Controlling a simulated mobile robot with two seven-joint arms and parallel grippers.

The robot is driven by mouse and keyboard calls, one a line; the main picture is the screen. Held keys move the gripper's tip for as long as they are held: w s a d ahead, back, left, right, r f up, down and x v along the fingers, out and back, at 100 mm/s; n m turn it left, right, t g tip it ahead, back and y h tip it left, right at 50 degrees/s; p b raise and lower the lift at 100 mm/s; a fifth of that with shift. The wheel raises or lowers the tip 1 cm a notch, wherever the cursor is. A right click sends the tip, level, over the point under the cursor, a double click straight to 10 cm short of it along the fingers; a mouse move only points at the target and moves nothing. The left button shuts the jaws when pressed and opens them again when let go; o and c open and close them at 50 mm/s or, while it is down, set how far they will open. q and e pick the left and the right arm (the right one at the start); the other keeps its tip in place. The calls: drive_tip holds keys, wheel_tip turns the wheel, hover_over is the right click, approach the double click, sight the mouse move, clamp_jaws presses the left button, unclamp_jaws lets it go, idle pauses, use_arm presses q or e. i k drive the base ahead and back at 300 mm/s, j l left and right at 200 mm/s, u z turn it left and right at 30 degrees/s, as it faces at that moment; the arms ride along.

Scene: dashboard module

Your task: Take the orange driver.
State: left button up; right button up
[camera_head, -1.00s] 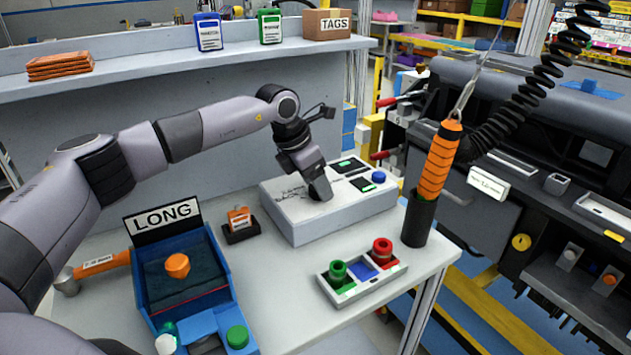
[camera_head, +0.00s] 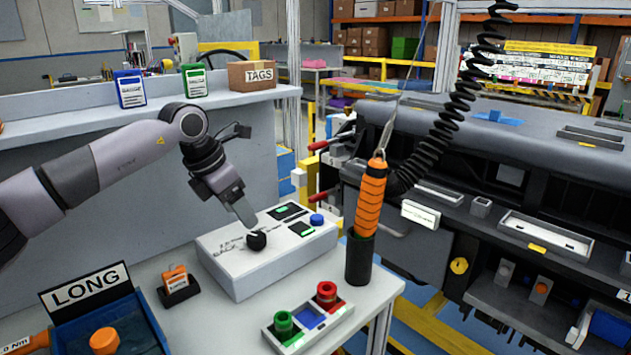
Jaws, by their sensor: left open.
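The orange driver (camera_head: 370,203) stands upright with its lower end in a black cylindrical holder (camera_head: 360,258) at the table's right end. A metal hook and a thin cable rise from its top. My left gripper (camera_head: 247,222) is open and empty above the white control box (camera_head: 265,270), close to its black knob (camera_head: 257,240). It is well to the left of the driver and apart from it. The gap between its fingers is hard to see from this side. My right gripper is not in view.
A tray with green and red pieces (camera_head: 308,325) stands in front of the holder. A LONG bin (camera_head: 108,325) and a small orange tag holder (camera_head: 178,285) are at the left. A black coiled hose (camera_head: 440,140) hangs behind the driver, before the dashboard module (camera_head: 520,150).

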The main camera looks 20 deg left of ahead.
sight(371, 197)
drive_tip(key=k+l, duration=0.7)
drive_tip(key=k, duration=0.2)
